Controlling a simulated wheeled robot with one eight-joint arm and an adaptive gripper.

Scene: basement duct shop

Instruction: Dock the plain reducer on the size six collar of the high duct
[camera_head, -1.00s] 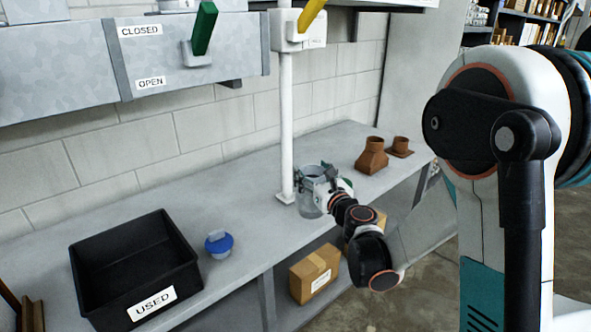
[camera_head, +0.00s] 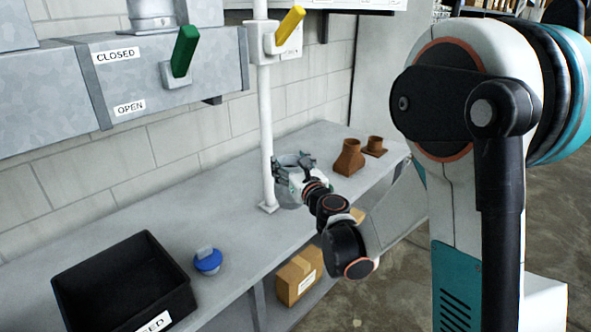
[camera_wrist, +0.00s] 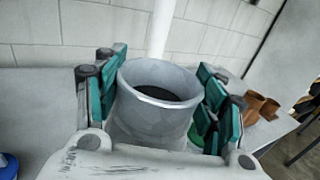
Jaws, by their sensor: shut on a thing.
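The plain reducer (camera_wrist: 150,118) is a grey metal sleeve with a round open top and a dark inside. My gripper (camera_wrist: 162,88) is shut on it, with green finger pads on both sides, and it stands upright. In the head view the reducer (camera_head: 288,192) is at the bench's middle, beside the white pole, partly hidden by my gripper (camera_head: 292,170). Its lower end is hard to see. The high duct (camera_head: 75,85) is grey metal at upper left, with a green lever (camera_head: 185,50) beside CLOSED and OPEN labels. A round metal collar (camera_head: 151,14) on its top is cut by the frame edge.
The white pole (camera_head: 266,130) carries a box with a yellow lever (camera_head: 290,28). A black bin (camera_head: 165,318) and a blue-based item (camera_head: 207,262) are at left on the bench (camera_head: 235,235). Two brown fittings (camera_head: 349,160) (camera_head: 375,147) stand at right. A cardboard box (camera_head: 299,275) is below.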

